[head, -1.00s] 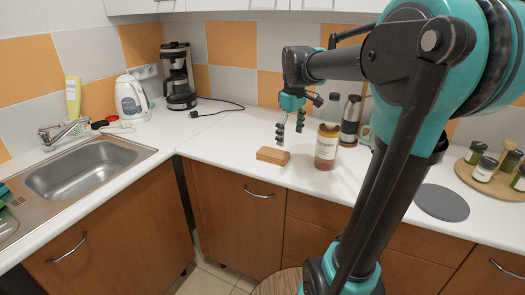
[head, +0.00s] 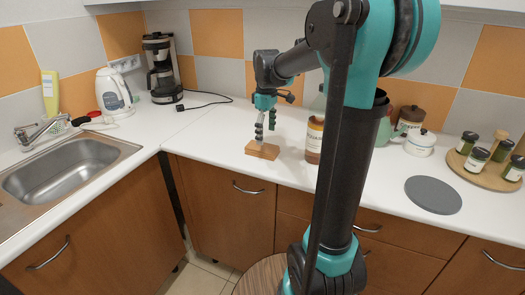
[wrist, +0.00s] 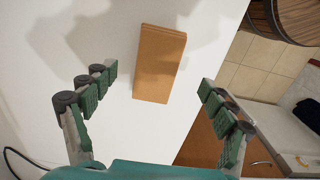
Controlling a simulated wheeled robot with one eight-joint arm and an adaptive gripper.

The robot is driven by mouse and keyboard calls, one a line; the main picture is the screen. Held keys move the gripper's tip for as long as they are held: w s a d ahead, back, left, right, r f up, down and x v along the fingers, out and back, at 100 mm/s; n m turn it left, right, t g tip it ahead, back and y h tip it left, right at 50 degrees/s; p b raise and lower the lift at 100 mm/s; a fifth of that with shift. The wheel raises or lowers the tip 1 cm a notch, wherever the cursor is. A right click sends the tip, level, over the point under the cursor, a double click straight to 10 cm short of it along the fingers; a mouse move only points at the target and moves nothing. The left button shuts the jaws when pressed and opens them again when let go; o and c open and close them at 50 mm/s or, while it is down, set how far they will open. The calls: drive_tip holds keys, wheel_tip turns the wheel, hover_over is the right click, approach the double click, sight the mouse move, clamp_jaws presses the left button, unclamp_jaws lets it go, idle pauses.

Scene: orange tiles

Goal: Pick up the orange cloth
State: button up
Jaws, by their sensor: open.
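The orange cloth (head: 262,150) is a small folded brown-orange block lying on the white counter near its front edge. It also shows in the wrist view (wrist: 159,64), lying between and beyond the fingers. My gripper (head: 265,134) is just above the cloth in the head view, fingers pointing down. In the wrist view my gripper (wrist: 158,88) has its two green-padded fingers spread wide apart with nothing between them. I cannot tell whether a fingertip touches the cloth.
A labelled bottle (head: 314,140) stands just right of the cloth, partly hidden by my arm. A grey round mat (head: 433,195) lies farther right. The sink (head: 70,170), kettle (head: 113,93) and coffee maker (head: 162,70) are on the left. Counter left of the cloth is clear.

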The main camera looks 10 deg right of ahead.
sight(267, 148)
drive_tip(key=shift+d+f, duration=0.15)
drive_tip(key=shift+f, duration=1.3)
drive_tip(key=shift+d+f, duration=0.1)
drive_tip(key=shift+f, duration=1.35)
drive_tip(key=c, duration=1.3)
drive_tip(key=shift+r, duration=0.15)
drive_tip(key=shift+c, duration=0.2)
wheel_tip(267, 148, up, 20)
